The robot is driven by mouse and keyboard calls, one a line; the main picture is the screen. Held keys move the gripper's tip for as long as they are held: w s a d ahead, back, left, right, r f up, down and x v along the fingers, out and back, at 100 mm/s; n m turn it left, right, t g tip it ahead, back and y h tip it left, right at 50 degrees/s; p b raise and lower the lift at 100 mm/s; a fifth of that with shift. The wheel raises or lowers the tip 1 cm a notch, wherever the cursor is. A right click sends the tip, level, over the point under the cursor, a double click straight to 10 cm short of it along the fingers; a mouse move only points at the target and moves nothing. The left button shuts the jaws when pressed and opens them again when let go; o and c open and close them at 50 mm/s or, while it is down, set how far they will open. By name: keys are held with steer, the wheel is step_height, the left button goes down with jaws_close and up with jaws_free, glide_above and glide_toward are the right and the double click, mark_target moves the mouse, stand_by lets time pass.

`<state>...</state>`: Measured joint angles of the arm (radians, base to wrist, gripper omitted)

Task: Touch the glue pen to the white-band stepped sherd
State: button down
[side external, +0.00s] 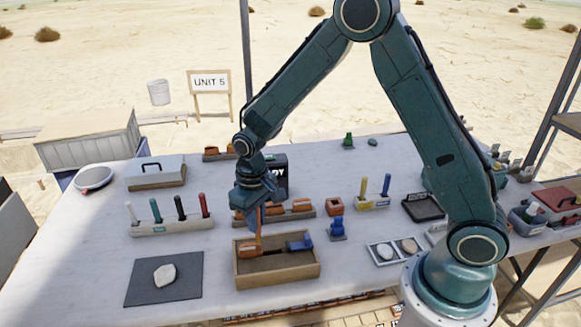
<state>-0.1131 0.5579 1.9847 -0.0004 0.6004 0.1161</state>
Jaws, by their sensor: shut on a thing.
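My gripper (256,214) points down over the left part of an open wooden tray (280,283). It is shut on a slim orange thing (257,228), whose lower end reaches down to the tray; I cannot tell whether this is the glue pen. An orange piece (250,250) at the tray's left end looks in contact with it or just below it. A blue piece (300,245) lies at the tray's right end. A pale sherd (164,273) lies on a dark mat (190,292) to the left. A white band or stepped edge is too small to make out.
A rack (172,227) with several upright coloured pens stands left of the tray. A long holder (300,214) with orange-brown pieces is behind it. A blue figure (337,228) and a block with yellow and blue pens (373,203) stand right.

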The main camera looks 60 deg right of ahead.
mark_target(258, 233)
steer(key=shift+f, duration=1.1)
steer(key=shift+f, duration=0.7)
stand_by(2.5)
steer(key=shift+r, duration=0.1)
steer(key=shift+r, duration=3.95)
